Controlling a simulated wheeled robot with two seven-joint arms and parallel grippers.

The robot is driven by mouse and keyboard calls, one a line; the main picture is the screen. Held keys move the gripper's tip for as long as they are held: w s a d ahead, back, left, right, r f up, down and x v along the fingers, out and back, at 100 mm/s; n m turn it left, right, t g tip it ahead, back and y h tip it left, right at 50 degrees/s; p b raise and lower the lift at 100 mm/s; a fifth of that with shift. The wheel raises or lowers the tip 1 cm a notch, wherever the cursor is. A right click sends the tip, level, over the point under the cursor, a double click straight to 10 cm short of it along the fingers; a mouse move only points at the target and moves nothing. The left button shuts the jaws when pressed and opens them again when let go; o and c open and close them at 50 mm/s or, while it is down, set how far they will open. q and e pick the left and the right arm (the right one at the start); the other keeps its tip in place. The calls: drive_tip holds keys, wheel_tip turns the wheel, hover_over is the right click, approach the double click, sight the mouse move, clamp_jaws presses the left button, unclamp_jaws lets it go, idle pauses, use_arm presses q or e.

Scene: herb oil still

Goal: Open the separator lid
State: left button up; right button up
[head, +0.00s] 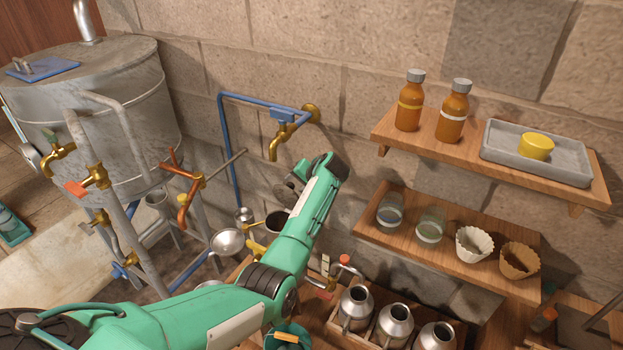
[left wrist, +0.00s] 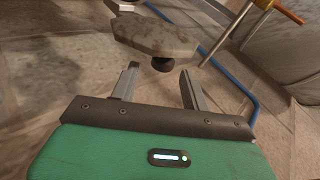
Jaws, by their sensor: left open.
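In the left wrist view, a grey plate-like lid (left wrist: 155,38) with a dark round knob (left wrist: 162,65) lies just ahead of my left gripper (left wrist: 158,72). The gripper's two fingers are apart, with the knob between or just beyond their tips; contact is unclear. In the head view, a greyish disc (head: 286,192), which seems to be this lid, stands tilted beside my green left arm, above a small dark-mouthed vessel (head: 276,222). My arm hides part of this area and the left fingertips there. My right gripper is not in view.
A large metal still (head: 125,130) with brass taps stands at left. A blue pipe (head: 225,150) and brass tap (head: 280,145) are on the wall behind. A silver bowl (head: 228,242) sits left of the vessel. Shelves (head: 385,235) and metal cans (head: 395,322) are at right.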

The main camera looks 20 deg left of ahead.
use_arm(q)
drive_tip(key=b+v, duration=0.1)
drive_tip(key=v, duration=0.9)
drive_tip(key=shift+b, duration=0.4)
